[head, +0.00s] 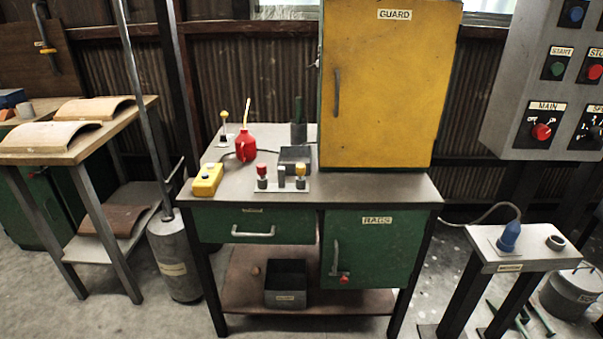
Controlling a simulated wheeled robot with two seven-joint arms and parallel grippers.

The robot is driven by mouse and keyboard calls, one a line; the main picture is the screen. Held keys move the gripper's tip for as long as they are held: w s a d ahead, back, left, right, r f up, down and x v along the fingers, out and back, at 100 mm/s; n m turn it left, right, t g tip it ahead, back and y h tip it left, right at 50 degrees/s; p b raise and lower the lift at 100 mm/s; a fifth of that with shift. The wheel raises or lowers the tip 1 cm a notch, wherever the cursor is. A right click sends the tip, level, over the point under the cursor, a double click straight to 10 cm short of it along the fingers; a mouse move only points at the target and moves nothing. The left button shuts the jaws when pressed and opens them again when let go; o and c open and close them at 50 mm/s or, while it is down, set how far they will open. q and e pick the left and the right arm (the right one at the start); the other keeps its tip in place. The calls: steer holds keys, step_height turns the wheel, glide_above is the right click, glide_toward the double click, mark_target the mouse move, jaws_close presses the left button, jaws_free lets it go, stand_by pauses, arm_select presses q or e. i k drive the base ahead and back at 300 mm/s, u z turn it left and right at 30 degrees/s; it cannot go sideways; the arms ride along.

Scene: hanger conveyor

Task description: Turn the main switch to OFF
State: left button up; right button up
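The main switch (541,131) is a red rotary knob on a black plate under a white MAIN label, on the grey control panel (507,104) at the right of the head view. Small position marks stand above the knob, to its left and right. The marks and the knob's pointer are too small for me to tell which position it is in. Neither of my grippers is in view, and nothing touches the switch.
A black selector knob (596,132) sits right of the switch, below START (557,69) and red stop (595,72) buttons. A workbench (385,187) with a yellow GUARD cabinet (385,90) stands left of the panel. A low stand (520,262) is below it.

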mark_target(541, 132)
steer(key=z, duration=1.15)
steer(key=k, duration=0.4)
steer(key=z, duration=0.2)
steer(key=i, duration=1.2)
steer(key=u, duration=0.7)
